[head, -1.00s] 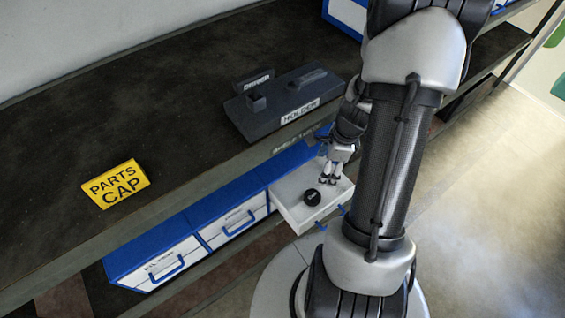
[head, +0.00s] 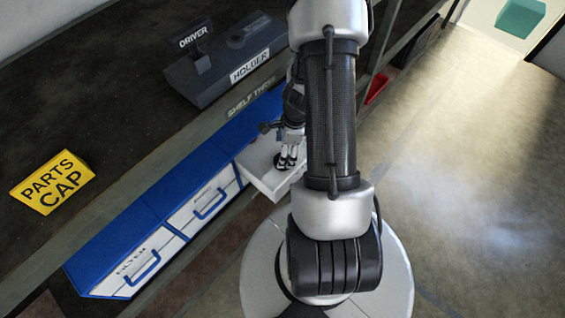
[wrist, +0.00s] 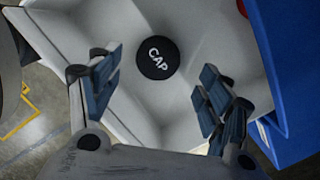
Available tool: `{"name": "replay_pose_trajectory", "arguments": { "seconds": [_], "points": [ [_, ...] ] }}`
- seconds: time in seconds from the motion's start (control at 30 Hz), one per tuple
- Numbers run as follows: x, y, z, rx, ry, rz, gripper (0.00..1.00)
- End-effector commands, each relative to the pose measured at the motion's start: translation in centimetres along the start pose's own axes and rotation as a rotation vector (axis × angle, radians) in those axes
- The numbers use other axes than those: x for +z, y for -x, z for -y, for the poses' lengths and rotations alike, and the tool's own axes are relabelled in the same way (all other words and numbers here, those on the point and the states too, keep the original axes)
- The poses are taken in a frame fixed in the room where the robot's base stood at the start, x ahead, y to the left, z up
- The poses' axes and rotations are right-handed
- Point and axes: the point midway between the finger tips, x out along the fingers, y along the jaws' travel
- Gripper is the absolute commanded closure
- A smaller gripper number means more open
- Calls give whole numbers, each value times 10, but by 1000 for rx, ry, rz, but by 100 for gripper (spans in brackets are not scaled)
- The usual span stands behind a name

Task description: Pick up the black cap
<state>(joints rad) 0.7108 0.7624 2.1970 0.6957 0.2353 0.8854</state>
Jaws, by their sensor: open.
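The black cap (wrist: 158,58) is a round disc with white "CAP" lettering. It lies on the floor of an open white drawer (wrist: 195,25) in the wrist view. In the head view the drawer (head: 262,176) is pulled out, and the cap is largely hidden by my gripper (head: 287,160). In the wrist view my gripper (wrist: 160,92) is open, with one finger on each side of and below the cap in the picture. Nothing is between the fingers, and the cap shows just beyond their tips.
Closed blue and white drawers (head: 185,209) stand left of the open one. Above them a dark shelf holds a yellow "PARTS CAP" sign (head: 52,182) and a dark holder block (head: 220,75). Open floor (head: 460,150) lies to the right.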

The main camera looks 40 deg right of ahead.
Motion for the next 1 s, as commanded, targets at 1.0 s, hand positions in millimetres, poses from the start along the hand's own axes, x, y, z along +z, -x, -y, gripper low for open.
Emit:
{"name": "replay_pose_trajectory", "arguments": {
  "seconds": [1.0],
  "points": [
    [-2, -48, -2, 1, 0, 0, 54]
  ]
}}
